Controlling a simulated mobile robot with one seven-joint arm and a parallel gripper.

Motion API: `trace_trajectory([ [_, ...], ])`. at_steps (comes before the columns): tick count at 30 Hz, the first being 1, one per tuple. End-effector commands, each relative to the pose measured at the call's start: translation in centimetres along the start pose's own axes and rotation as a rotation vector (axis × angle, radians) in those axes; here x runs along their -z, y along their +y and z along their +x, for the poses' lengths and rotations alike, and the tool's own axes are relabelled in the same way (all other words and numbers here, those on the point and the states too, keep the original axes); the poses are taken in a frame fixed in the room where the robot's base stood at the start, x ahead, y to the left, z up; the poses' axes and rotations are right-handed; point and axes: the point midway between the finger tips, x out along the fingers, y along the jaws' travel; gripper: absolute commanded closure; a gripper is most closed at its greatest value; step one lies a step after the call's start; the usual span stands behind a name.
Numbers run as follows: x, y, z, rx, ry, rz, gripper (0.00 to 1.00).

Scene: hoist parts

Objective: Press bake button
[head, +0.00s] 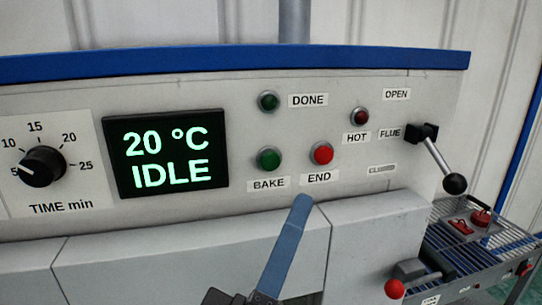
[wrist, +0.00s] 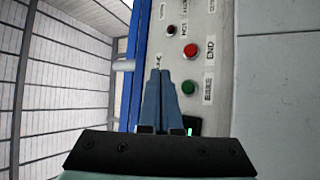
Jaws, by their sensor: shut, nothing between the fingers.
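The green BAKE button (head: 269,159) is on the oven's grey front panel, above its BAKE label and right of the display. It also shows in the wrist view (wrist: 187,88), just right of my fingertips. The red END button (head: 321,153) sits to its right in the head view. My gripper (head: 301,202) is shut and empty; its blue fingers reach up from below, with the tips just under the END label in that picture. In the wrist view the two fingers (wrist: 160,75) lie together. I see no contact with the button.
The display (head: 165,154) reads 20 °C IDLE. A dark green DONE lamp (head: 268,102) and a dark red HOT lamp (head: 359,117) are above the buttons. A FLUE lever (head: 443,164) sticks out at right. A time knob (head: 40,166) is at left. A rack (head: 480,237) stands at lower right.

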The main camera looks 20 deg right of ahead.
Motion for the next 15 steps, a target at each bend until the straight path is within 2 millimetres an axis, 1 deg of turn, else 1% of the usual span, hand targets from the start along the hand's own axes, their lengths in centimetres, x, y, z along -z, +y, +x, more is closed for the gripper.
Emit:
trace_trajectory([
  [5, 0.2, -0.1, 0.2, 0.0, 0.001, 0.002, 1.0],
  [8, 0.6, -0.4, 0.7, -0.001, 0.001, 0.001, 1.0],
  [15, 2.3, -2.0, 3.0, -0.002, 0.002, 0.0, 1.0],
])
